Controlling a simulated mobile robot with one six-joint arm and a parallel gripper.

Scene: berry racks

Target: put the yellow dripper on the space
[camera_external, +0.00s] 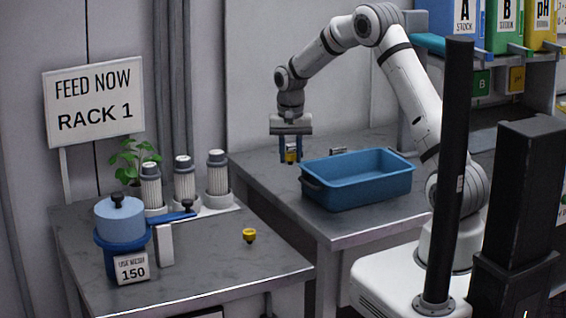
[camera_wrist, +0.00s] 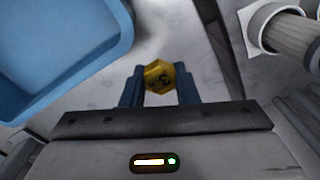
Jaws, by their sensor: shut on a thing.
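My gripper (camera_external: 290,155) is shut on a yellow dripper (camera_external: 291,158), held over the back table to the left of the blue bin. A second yellow dripper (camera_external: 249,236) stands on the front table, apart from everything. A white strip (camera_external: 218,208) on the front table bears several holders with grey-capped white cylinders (camera_external: 184,178). I cannot tell which spot is the space.
The blue bin (camera_external: 358,193) stands right of my gripper and shows in the wrist view (camera_wrist: 60,60). A blue pot (camera_external: 120,235) with a "150" card (camera_external: 133,269) stands front left. A sign (camera_external: 94,103) reads "FEED NOW RACK 1". The front table's right part is mostly clear.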

